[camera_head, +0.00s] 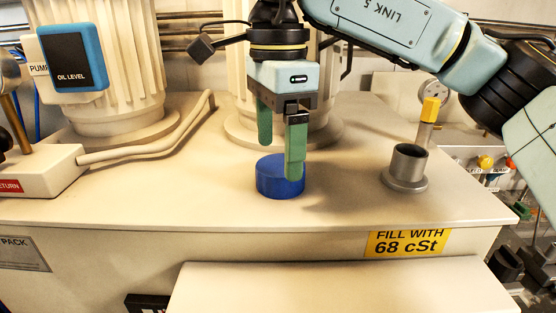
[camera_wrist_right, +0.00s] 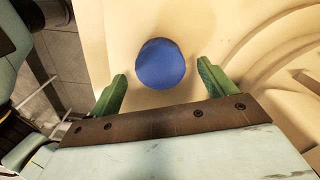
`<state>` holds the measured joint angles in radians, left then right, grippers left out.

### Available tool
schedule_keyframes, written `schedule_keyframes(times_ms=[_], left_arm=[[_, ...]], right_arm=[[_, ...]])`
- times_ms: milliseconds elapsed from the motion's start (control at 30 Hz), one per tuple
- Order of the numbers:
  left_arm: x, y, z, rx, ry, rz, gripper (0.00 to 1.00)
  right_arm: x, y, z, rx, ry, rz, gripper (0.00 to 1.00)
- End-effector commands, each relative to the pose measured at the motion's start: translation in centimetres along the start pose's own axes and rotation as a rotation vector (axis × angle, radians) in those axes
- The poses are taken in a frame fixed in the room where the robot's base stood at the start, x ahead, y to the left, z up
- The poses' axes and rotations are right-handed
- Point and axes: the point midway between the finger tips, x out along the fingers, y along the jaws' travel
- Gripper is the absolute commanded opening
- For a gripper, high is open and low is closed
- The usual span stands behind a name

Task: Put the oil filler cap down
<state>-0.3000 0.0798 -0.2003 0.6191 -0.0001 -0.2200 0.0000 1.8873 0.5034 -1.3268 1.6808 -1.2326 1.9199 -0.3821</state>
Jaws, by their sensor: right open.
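The oil filler cap (camera_head: 279,181) is a round blue cap standing on the cream tank top in the head view. In the right wrist view the cap (camera_wrist_right: 160,63) lies beyond and between the fingertips, with a gap on each side. My right gripper (camera_head: 280,160) has green fingers, is open and points down just over the cap; one finger overlaps the cap in the head view. The grey filler neck (camera_head: 407,166) stands uncovered to the right of the cap. My left gripper is not in view.
The cream tank top (camera_head: 340,200) has free room in front of the cap. A yellow-topped dipstick (camera_head: 430,110) stands behind the filler neck. Ribbed motor housings (camera_head: 100,60) and a pipe (camera_head: 150,145) occupy the left and back. A lower cream ledge (camera_head: 340,285) lies in front.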

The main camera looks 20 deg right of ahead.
Motion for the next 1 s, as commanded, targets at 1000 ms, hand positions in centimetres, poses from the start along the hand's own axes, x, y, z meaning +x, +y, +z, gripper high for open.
schedule_keyframes(times_ms=[1000], left_arm=[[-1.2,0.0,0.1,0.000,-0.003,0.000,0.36]], right_arm=[[-8.4,0.0,-0.1,0.001,0.001,0.001,0.83]])
